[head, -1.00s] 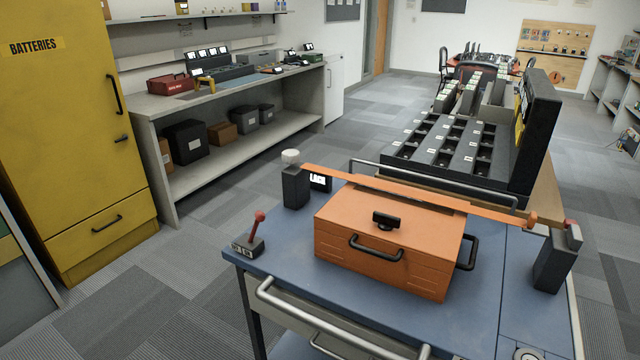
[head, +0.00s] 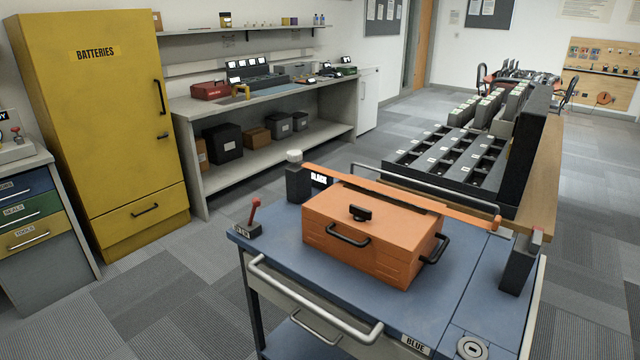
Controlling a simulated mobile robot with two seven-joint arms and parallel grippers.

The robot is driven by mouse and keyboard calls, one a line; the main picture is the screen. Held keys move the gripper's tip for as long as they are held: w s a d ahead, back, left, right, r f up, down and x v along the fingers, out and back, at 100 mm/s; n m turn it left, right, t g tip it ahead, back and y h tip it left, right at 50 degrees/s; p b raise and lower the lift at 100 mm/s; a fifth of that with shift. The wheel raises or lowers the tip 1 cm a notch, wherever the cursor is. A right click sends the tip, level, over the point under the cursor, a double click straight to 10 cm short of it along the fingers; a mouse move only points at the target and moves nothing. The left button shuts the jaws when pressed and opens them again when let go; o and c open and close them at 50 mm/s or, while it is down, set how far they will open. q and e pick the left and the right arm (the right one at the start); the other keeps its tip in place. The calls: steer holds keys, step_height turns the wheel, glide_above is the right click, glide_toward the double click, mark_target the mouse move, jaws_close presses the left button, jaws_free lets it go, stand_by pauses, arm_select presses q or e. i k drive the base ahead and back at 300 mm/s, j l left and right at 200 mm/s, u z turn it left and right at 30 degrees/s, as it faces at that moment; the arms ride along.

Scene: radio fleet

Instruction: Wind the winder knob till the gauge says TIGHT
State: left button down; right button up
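The winder knob (head: 294,156) is a small pale cap on top of a black post (head: 298,184) at the back left of the blue cart top (head: 440,315). The gauge (head: 319,179) is a small dark display beside the post. Its lit lettering is partly covered by the case and seems to read SLACK. An orange strap (head: 465,211) runs from the post over the orange case (head: 355,249) towards a second black post (head: 518,262) at the right. Neither of my grippers is in view.
A red-handled lever (head: 254,212) stands at the cart's left corner. A rail handle (head: 310,305) runs along the front. A rack of dark bins (head: 450,150) stands behind the cart. The yellow BATTERIES cabinet (head: 100,150) is at left. The carpet between cabinet and cart is clear.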

mark_target(292, 156)
steer(key=k+l+u, duration=0.25)
steer(key=k+l, duration=0.3)
steer(key=l, duration=0.15)
steer(key=k, duration=0.55)
steer(key=k+z, duration=0.15)
steer(key=z, duration=1.1)
steer(key=j+z, duration=0.1)
steer(key=z, duration=0.3)
steer(key=j+z, duration=0.1)
steer(key=z, duration=0.25)
steer(key=j+z, duration=0.1)
steer(key=z, duration=0.3)
steer(key=k+j, duration=0.1)
steer(key=j, duration=0.6)
steer(key=k+j, duration=0.1)
steer(key=j, duration=0.55)
steer(key=k+j, duration=0.1)
steer(key=j, duration=0.6)
steer(key=k+j, duration=0.1)
steer(key=j, duration=0.55)
